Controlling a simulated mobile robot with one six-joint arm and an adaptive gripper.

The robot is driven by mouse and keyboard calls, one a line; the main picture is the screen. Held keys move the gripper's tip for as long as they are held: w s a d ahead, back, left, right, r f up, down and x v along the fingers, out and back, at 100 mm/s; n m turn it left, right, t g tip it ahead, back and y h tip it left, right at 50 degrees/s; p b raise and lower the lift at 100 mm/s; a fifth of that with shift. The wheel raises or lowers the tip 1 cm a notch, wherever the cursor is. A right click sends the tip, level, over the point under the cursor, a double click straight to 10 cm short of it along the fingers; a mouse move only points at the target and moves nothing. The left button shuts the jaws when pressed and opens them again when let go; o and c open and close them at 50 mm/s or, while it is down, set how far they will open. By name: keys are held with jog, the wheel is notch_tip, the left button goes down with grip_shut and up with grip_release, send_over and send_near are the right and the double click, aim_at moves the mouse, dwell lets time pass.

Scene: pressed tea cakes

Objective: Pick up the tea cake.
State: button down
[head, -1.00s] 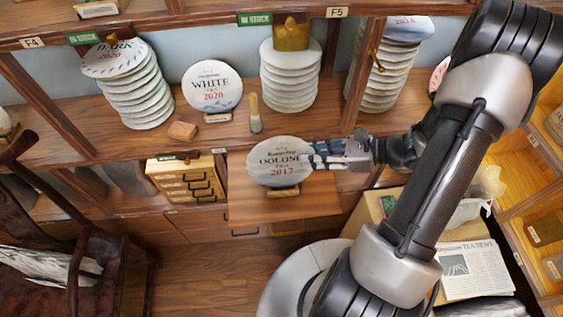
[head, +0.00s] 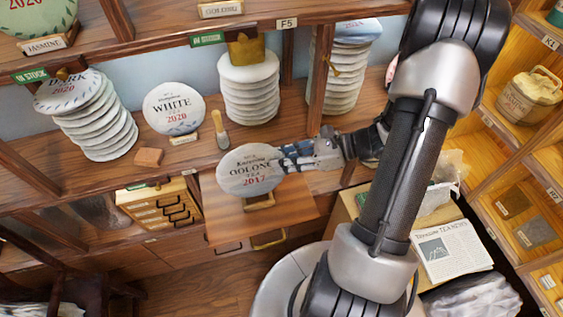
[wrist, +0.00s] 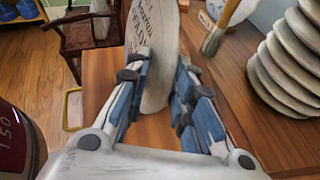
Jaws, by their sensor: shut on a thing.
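My gripper (head: 290,158) reaches in from the right and is shut on the cake's right edge. In the wrist view the cake (wrist: 152,60) is seen nearly edge-on between the two blue-padded fingers of my gripper (wrist: 160,75). A small wooden stand (head: 259,201) shows at the cake's bottom edge. I cannot tell whether the cake touches it.
Stacks of wrapped cakes (head: 250,95) and a "White Tea 2020" cake (head: 174,108) stand on the shelf behind. The pull-out board (head: 225,232) is otherwise bare. A newspaper (head: 450,250) lies at the right.

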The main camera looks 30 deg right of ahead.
notch_tip(320, 180, up, 18)
jog(key=p, duration=0.4)
jog(key=shift+f, duration=0.1)
dwell(0.4)
